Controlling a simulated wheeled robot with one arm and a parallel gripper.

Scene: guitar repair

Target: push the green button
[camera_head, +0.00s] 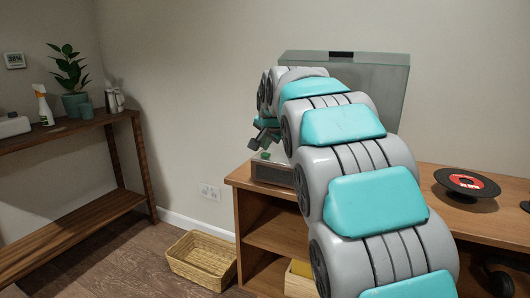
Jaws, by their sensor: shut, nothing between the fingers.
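The green button (265,155) is small and sits on top of a low box (270,173) at the left end of the wooden cabinet. My gripper (258,141) is shut and empty. In the picture it appears just above and slightly left of the button. The gap between them is hard to judge, and I cannot tell whether they touch. My grey and turquoise arm reaches in from the lower right and hides the right part of the box.
A glass-like cover (385,80) stands behind my arm. A wicker basket (202,260) is on the floor. A wooden shelf (60,138) at left holds a plant (72,85) and a spray bottle (43,106).

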